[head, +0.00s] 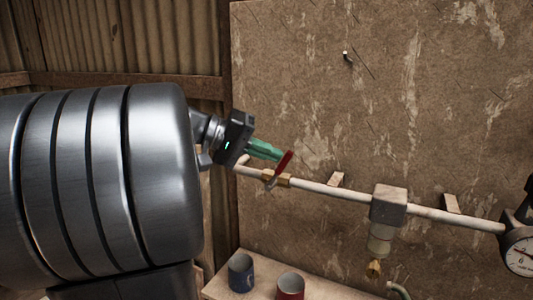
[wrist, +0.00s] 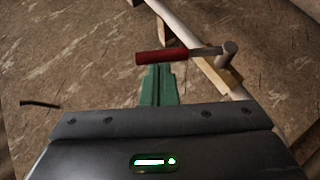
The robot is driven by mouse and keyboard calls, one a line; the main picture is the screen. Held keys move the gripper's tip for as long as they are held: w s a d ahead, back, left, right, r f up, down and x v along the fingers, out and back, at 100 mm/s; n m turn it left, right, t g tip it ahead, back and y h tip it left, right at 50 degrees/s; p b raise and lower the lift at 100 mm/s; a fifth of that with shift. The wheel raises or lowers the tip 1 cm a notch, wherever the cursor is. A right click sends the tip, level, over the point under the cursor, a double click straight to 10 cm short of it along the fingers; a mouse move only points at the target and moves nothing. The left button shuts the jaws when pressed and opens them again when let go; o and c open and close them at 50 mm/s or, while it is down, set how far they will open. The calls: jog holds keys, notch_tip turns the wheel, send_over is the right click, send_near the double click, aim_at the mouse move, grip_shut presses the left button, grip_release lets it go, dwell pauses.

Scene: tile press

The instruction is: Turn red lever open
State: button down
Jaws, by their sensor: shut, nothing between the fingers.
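The red lever (head: 283,163) sits on a brass valve (head: 276,180) in a white pipe along the wall. In the wrist view the red lever handle (wrist: 178,55) lies across the view, crosswise to the pipe, with its metal arm running right to a round pivot. My gripper (head: 279,156) is shut, its green fingers together and empty. The fingertips are right at the lever handle; in the wrist view my gripper (wrist: 158,72) ends just below the handle's red grip. I cannot tell whether they touch.
The white pipe (head: 335,190) runs right to a grey block (head: 389,205) and a pressure gauge (head: 520,252). A blue cup (head: 241,272) and a red cup (head: 290,285) stand on a shelf below. A hook (head: 347,56) is on the wall above.

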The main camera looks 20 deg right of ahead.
jog(key=shift+s+d, duration=0.1)
jog(key=shift+s+d+f+m+t+y+b, duration=0.2)
jog(key=shift+s+d+m+t+y+b, duration=0.15)
jog(key=shift+s+d+t+y+b, duration=0.2)
jog(key=shift+s+d+f+m+t+y+b, duration=0.15)
jog(key=shift+s+d+m+t+y+b, duration=0.25)
jog(key=shift+y, duration=0.25)
jog(key=shift+s+d+f+m+t+y+b, duration=0.35)
jog(key=shift+s+d+f+t+y, duration=0.1)
jog(key=shift+s+f+t+y, duration=0.25)
jog(key=shift+s+d+f+m+t+y+b, duration=0.4)
jog(key=shift+s+d+f+t+y, duration=0.1)
jog(key=shift+f+t+y, duration=0.3)
jog(key=shift+s+d+f+m+t+y+b, duration=0.3)
jog(key=shift+s+d+f+t+y+b, duration=0.1)
jog(key=shift+s+f+t+y, duration=0.35)
jog(key=shift+w, duration=0.15)
